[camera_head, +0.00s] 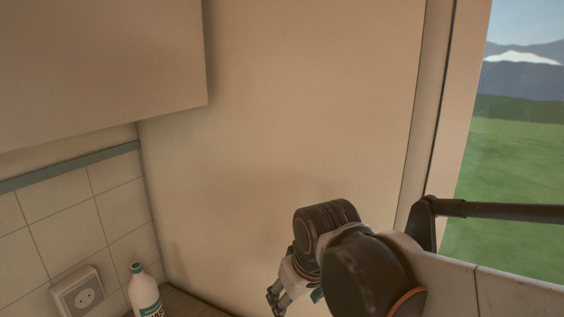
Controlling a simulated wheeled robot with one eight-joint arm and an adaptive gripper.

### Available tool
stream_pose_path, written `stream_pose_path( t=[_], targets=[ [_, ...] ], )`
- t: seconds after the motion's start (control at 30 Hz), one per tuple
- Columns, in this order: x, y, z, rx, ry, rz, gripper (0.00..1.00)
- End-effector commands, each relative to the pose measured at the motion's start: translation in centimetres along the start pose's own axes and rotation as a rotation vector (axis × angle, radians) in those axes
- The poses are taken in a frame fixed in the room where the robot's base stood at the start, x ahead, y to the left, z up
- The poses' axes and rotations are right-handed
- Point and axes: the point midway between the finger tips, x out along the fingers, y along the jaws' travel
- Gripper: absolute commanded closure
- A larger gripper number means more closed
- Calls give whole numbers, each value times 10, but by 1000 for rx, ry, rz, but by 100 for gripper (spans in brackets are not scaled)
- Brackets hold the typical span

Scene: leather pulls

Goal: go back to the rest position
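My gripper (274,297) shows at the bottom middle of the head view, at the end of my arm, which comes in from the lower right. It points down and to the left, in front of the beige wall panel. Its fingers are small and dark and partly cut off by the frame's bottom edge, so I cannot tell whether they are apart or closed. I see no object clearly held in it. A small green patch shows beside the wrist; I cannot tell what it is.
A white bottle (146,296) with a green label stands at the lower left on a brown counter (187,301). A wall socket (79,293) is on the tiles beside it. A cabinet (95,65) hangs at the upper left. A window (520,130) is at the right.

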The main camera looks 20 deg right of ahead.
Motion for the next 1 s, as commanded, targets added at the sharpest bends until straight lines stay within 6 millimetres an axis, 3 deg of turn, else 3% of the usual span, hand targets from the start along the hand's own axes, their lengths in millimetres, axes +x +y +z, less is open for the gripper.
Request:
stream_pose_path(
  t=[0.2,0.4,1.0],
  targets=[
    [-14,17,44,110,107,25,41],
    [-17,25,71,181,180,43,41],
    [-18,28,80,209,211,49,41]
  ],
)
